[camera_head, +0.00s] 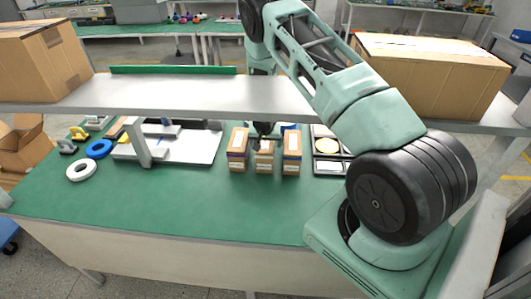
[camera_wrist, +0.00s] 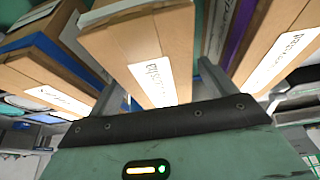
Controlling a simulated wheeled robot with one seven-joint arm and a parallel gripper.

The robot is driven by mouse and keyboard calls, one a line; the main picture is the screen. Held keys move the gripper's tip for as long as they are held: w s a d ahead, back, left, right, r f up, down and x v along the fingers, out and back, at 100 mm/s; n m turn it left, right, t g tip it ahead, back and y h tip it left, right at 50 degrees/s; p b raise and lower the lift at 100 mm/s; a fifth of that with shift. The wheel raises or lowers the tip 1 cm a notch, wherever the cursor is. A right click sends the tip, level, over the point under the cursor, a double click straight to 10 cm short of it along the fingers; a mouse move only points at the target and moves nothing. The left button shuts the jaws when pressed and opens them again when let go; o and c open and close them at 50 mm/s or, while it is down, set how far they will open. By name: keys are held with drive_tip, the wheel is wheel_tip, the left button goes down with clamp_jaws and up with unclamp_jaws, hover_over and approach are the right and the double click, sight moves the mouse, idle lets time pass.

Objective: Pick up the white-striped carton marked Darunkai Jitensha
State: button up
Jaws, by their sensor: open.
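The white-striped carton (camera_head: 264,160) stands upright in the middle of a row of three brown cartons on the green bench top. In the wrist view, the middle carton (camera_wrist: 142,50) has a pale band along its edge and a white label, only partly legible. My gripper (camera_head: 263,132) is down at the back of this middle carton. In the wrist view its open fingers lie on either side of the carton, and it is not clear whether they touch it. The gripper is partly hidden behind the cartons in the head view.
Neighbouring cartons stand close on the left (camera_head: 237,150) and right (camera_head: 291,153). A grey shelf (camera_head: 190,95) spans above the bench, carrying large boxes (camera_head: 430,75). A dark-framed tray (camera_head: 328,150) lies to the right. The bench front is clear.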

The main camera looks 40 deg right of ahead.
drive_tip(key=shift+f+b, duration=0.25)
drive_tip(key=shift+b, duration=0.1)
idle(0.3)
drive_tip(key=shift+r, duration=0.1)
drive_tip(key=c, duration=1.4)
